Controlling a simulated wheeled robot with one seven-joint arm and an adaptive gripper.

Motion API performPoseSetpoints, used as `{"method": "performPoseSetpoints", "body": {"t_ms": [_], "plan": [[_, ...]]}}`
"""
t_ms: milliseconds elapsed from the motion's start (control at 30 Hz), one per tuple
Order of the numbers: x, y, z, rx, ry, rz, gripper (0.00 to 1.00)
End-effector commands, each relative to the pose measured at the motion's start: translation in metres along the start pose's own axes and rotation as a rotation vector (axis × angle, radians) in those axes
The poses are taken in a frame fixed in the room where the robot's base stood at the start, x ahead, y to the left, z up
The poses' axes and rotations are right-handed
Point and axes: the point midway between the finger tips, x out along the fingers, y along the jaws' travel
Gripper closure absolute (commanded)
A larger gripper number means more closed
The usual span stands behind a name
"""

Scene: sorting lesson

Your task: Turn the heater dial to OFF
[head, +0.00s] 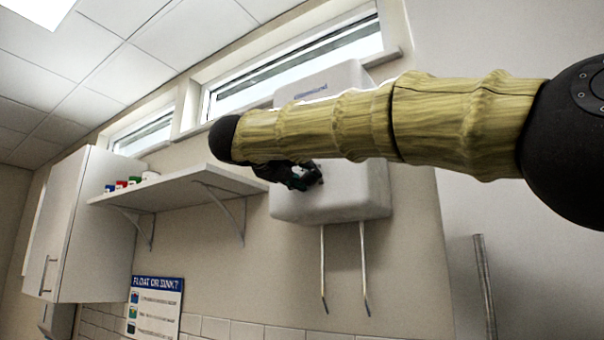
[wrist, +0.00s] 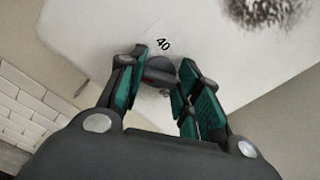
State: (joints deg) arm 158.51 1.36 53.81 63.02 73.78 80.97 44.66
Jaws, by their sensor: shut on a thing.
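The white wall heater (head: 335,200) hangs on the wall in the head view, with two pipes running down from it. My arm crosses in front of it and hides much of it. My gripper (head: 308,178) is at the heater's lower front. In the wrist view the heater's white face (wrist: 215,45) fills the upper part. The dark round dial (wrist: 161,70) sits between the fingers of my gripper (wrist: 160,82), with the number 40 printed just above it. The fingers are shut on the dial. No OFF mark can be made out.
A shelf (head: 180,192) with small coloured pots (head: 130,183) is left of the heater. A white cupboard (head: 98,225) stands further left. A "Float or sink?" poster (head: 154,308) is below. Windows run above the heater.

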Motion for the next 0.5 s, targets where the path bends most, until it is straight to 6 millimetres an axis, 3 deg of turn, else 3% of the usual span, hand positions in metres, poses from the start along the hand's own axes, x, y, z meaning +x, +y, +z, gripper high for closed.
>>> {"method": "performPoseSetpoints", "body": {"t_ms": [167, 200, 300, 500], "plan": [[0.0016, 0.0008, -0.0017, -0.001, 0.003, 0.0, 0.9], [0.0016, 0.0007, -0.0017, -0.001, 0.003, 0.0, 0.63], [0.0014, 0.0005, -0.0013, 0.0, 0.002, 0.0, 0.45], [0.0006, -0.0001, -0.0003, 0.001, 0.001, 0.0, 0.45]]}}
